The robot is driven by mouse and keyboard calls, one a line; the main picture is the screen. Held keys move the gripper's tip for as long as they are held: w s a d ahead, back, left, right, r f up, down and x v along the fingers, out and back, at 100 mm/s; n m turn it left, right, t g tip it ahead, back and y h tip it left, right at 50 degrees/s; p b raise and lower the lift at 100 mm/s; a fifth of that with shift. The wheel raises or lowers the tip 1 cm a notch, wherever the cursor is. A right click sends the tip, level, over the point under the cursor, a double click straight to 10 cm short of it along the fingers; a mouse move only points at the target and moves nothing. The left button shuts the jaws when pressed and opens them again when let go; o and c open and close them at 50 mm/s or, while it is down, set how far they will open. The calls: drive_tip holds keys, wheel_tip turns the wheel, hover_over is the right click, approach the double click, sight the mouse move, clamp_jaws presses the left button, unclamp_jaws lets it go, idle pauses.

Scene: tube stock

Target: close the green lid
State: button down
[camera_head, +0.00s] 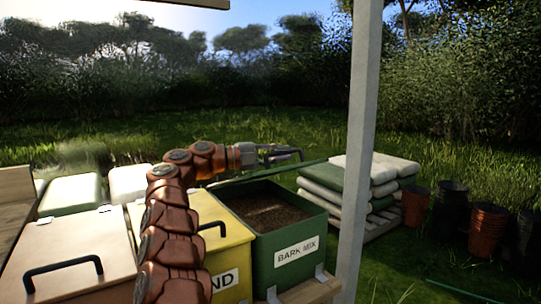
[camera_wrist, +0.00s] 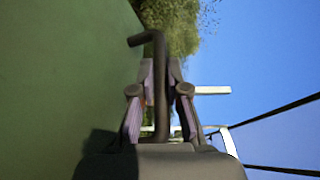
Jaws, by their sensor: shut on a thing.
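The green bin (camera_head: 290,256) with a "BARK MIX" label stands open at the right end of the bin row, with dark bark (camera_head: 266,211) showing inside. Its green lid (camera_head: 303,165) shows as a thin strip, nearly edge-on, behind the bin opening; its exact tilt is hard to tell. In the wrist view the lid (camera_wrist: 62,80) fills the left side. My gripper (camera_head: 284,155) is at the lid, above the back of the bin. In the wrist view its fingers (camera_wrist: 160,100) are shut around the lid's dark handle (camera_wrist: 144,39). Part of the lid is hidden by my arm.
A yellow bin (camera_head: 222,236) with its lid down and a pale bin lid (camera_head: 68,258) with a black handle are to the left. A white post (camera_head: 361,130) stands right of the green bin. Stacked sacks (camera_head: 322,190) and pots (camera_head: 487,231) lie beyond it.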

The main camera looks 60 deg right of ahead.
drive_tip(key=shift+s+f, duration=0.15)
idle(0.3)
drive_tip(key=c, duration=1.2)
unclamp_jaws()
drive_tip(key=v, duration=1.2)
